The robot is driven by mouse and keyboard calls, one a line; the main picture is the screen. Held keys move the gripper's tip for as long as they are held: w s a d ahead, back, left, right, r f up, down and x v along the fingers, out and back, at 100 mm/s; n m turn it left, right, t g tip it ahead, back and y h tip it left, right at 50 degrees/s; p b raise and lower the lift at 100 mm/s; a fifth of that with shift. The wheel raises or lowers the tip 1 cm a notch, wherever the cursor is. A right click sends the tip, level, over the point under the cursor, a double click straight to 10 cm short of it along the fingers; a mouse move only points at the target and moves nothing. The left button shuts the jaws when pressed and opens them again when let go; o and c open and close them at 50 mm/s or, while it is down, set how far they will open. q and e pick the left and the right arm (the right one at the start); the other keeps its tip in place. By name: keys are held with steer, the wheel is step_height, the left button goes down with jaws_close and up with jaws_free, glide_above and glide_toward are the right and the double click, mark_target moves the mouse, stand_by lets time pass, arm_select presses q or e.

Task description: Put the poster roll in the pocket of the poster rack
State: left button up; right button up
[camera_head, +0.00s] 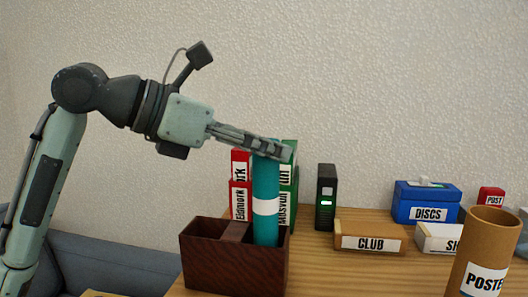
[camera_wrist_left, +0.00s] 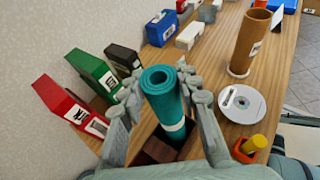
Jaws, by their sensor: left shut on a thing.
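The poster roll (camera_head: 265,185) is teal with a white band and stands about upright. My left gripper (camera_head: 268,150) is shut on it near its top. In the left wrist view the open top end of the roll (camera_wrist_left: 160,80) shows between the fingers. The roll's lower end is at a dark brown wooden box (camera_head: 230,265) with a divider; the front wall seems to hide its bottom. A tall brown cardboard tube (camera_head: 492,235), open at the top and labelled "POSTE", stands at the right. No other poster rack is evident. My right gripper is out of view.
Red (camera_wrist_left: 68,105) and green (camera_wrist_left: 95,70) binders and a black box (camera_head: 326,197) stand behind the roll. A "CLUB" tray (camera_head: 368,242) and a blue "DISCS" box (camera_head: 427,203) lie between roll and tube. A disc (camera_wrist_left: 235,103) lies near the tube.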

arm_select(q)
steer(key=shift+f, duration=0.4)
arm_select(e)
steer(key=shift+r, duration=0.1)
arm_select(q)
steer(key=o, duration=0.8)
steer(key=shift+f, duration=0.1)
steer(key=o, duration=0.4)
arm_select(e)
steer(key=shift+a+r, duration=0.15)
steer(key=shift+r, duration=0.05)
arm_select(q)
steer(key=b+v, duration=0.1)
steer(key=v, duration=1.1)
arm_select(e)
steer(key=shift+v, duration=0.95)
